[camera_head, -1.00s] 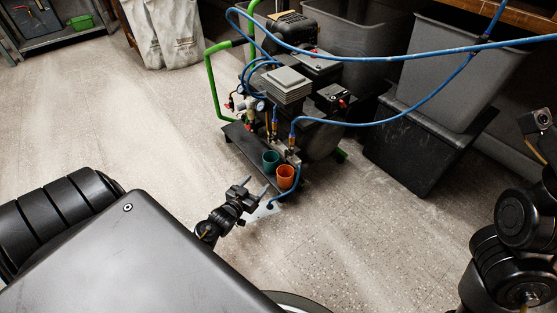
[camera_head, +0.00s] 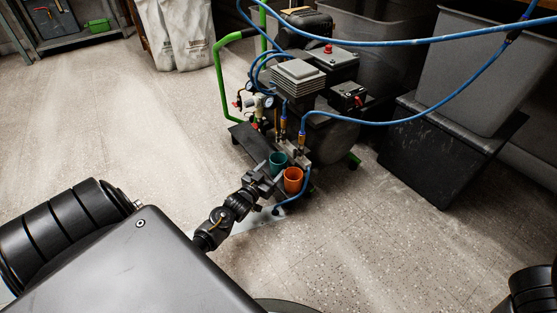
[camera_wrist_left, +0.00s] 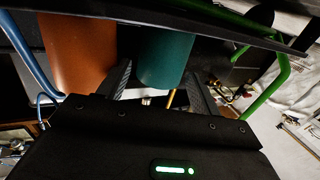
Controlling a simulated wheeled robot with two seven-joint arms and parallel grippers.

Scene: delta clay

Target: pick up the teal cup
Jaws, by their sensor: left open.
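The teal cup (camera_head: 278,159) stands on the dark platform at the front of the compressor, beside the orange cup (camera_head: 293,181). My left gripper (camera_head: 268,174) is open and reaches in right at the near side of the teal cup. In the left wrist view the teal cup (camera_wrist_left: 165,58) lies between the two spread fingers of the gripper (camera_wrist_left: 160,90), with a gap showing on the finger sides. The orange cup (camera_wrist_left: 78,50) is outside the left finger there. Whether a finger touches either cup, I cannot tell. My right gripper is out of view.
The compressor (camera_head: 300,75) with its green handle (camera_head: 219,85) rises just behind the cups. Blue hoses (camera_head: 420,112) cross above, and one (camera_head: 303,190) runs down beside the orange cup. A black bin (camera_head: 440,150) stands at right. The floor at left is clear.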

